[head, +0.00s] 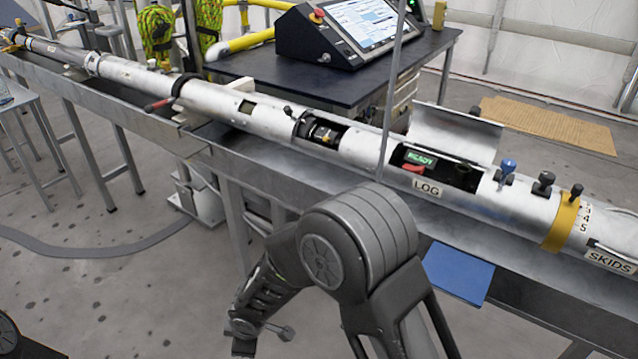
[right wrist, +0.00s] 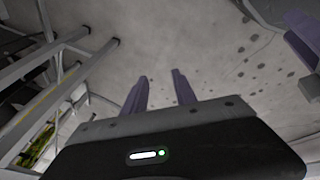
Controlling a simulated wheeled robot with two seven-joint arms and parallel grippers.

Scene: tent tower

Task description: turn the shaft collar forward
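A long silver tube lies along the bench. A yellow collar (head: 561,222) rings the tube near its right end, with a dark knob (head: 576,193) on top and numbers beside it. A black ring (head: 183,86) with a red-tipped handle (head: 158,104) sits further left on the tube. I cannot tell for certain which of these is the shaft collar. My right gripper (right wrist: 161,74) is open and empty in the right wrist view, its two fingers apart above the floor. In the head view that arm hangs in front of the bench, clear of the tube. My left gripper is not clearly in view.
The tube has open windows, a raised cover (head: 455,132), a LOG label (head: 426,187), and blue (head: 507,168) and black (head: 543,184) knobs. A console (head: 345,35) stands on a dark table behind. A blue panel (head: 458,272) is below the bench's front edge.

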